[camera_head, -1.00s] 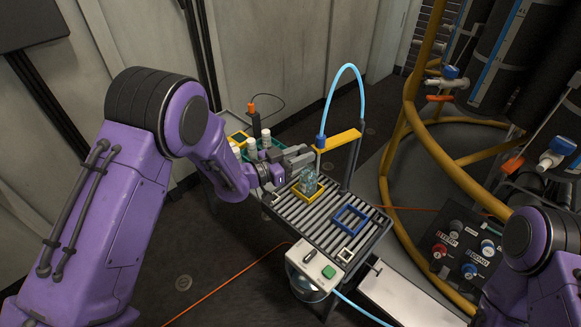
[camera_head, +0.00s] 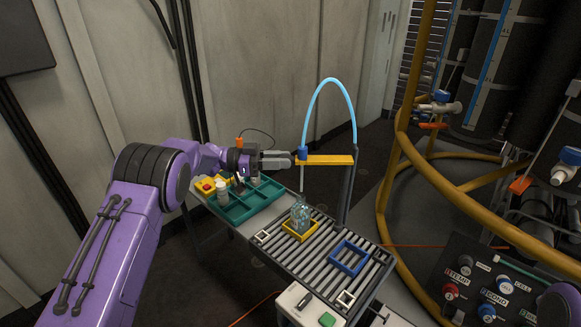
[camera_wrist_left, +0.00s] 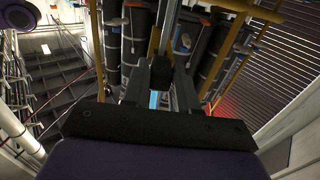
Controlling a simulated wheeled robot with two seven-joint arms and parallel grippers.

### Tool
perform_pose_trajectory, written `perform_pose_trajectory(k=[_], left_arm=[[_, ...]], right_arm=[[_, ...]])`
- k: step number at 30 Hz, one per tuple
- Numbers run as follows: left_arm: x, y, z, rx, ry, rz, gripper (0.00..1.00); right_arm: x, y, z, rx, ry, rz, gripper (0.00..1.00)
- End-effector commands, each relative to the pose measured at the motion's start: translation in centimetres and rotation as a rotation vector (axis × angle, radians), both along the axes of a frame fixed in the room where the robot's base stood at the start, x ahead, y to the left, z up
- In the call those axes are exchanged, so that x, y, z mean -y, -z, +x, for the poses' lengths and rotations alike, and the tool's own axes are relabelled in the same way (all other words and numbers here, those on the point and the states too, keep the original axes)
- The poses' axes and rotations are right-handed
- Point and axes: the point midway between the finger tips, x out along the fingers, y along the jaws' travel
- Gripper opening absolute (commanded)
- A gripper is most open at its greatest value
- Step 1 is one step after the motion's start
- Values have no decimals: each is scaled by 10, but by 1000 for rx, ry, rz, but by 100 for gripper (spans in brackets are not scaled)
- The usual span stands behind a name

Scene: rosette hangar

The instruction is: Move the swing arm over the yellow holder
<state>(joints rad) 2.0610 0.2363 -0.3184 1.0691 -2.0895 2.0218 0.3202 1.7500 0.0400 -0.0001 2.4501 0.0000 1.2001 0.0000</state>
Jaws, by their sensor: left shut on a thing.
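The swing arm (camera_head: 328,160) is a yellow bar on a dark upright post, with a blue hose and a blue fitting at its left end. A thin pale nozzle hangs from that end. My left gripper (camera_head: 291,159) is shut at this end of the swing arm; the left wrist view shows a dark block (camera_wrist_left: 161,73) between the fingers. The yellow holder (camera_head: 289,231) is a square frame on the roller rack, with a clear bottle (camera_head: 300,214) standing in it. The nozzle appears just above or behind the bottle; I cannot tell its depth. My right gripper is out of view.
A blue square frame (camera_head: 350,257) lies on the rollers (camera_head: 322,262) right of the yellow holder. A green tray (camera_head: 243,207) and a white bottle (camera_head: 222,194) stand to the left. Yellow pipes (camera_head: 393,190) and a control panel stand at right.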

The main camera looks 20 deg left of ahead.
Motion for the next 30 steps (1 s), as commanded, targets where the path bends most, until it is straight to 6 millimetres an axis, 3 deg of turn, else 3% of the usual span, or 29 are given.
perform_pose_trajectory(k=[11,12,14,23,26,30], left_arm=[[-1,0,0,1,5,-2,0],[-1,-1,0,1,5,-2,31],[-1,-1,0,1,5,-2,49],[-4,0,-1,1,2,-1,49],[-15,1,-5,3,-1,-1,49],[-44,1,-16,3,0,-2,49]], right_arm=[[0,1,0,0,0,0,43],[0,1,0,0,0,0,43],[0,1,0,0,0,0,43],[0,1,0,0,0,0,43],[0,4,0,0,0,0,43],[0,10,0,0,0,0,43]])
